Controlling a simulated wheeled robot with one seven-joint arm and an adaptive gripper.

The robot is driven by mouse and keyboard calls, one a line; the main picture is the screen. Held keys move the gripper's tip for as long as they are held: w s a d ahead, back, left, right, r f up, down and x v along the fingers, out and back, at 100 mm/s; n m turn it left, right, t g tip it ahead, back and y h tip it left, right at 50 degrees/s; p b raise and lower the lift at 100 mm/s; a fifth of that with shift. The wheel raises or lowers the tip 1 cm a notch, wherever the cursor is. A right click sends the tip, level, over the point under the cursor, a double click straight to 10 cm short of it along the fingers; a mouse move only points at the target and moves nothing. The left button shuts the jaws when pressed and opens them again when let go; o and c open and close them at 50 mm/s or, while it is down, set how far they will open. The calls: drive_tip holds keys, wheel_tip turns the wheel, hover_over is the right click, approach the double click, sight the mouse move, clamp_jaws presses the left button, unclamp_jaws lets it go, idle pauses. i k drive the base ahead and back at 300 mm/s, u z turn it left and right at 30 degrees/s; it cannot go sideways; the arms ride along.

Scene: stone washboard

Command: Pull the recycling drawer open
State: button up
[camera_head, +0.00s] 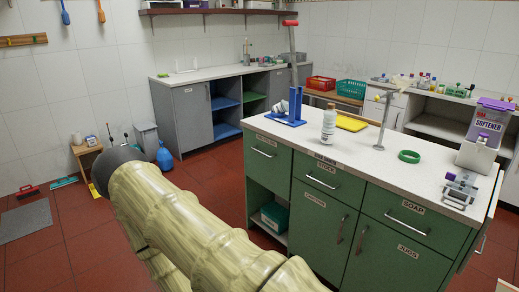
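A green cabinet island with a pale speckled top (375,168) stands on the right. Its front has a left drawer (275,159), a middle drawer (325,190) and a right drawer (400,226), each with a bar handle; all look shut. The right one is labelled SOAP. My pale ribbed arm crosses the lower left foreground, ending in a dark round part. My gripper is not visible.
A white bottle (329,124), a green ring (409,156) and a softener container (483,135) stand on the island top. Below the left drawer, an open shelf holds a green box (274,216). A grey counter (182,120) lines the back wall. Red floor lies clear between.

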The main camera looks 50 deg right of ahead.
sight(270, 162)
drive_tip(key=z, duration=0.55)
drive_tip(key=i, duration=1.35)
drive_tip(key=z, duration=1.3)
drive_tip(key=i, duration=0.45)
drive_tip(key=z, duration=0.3)
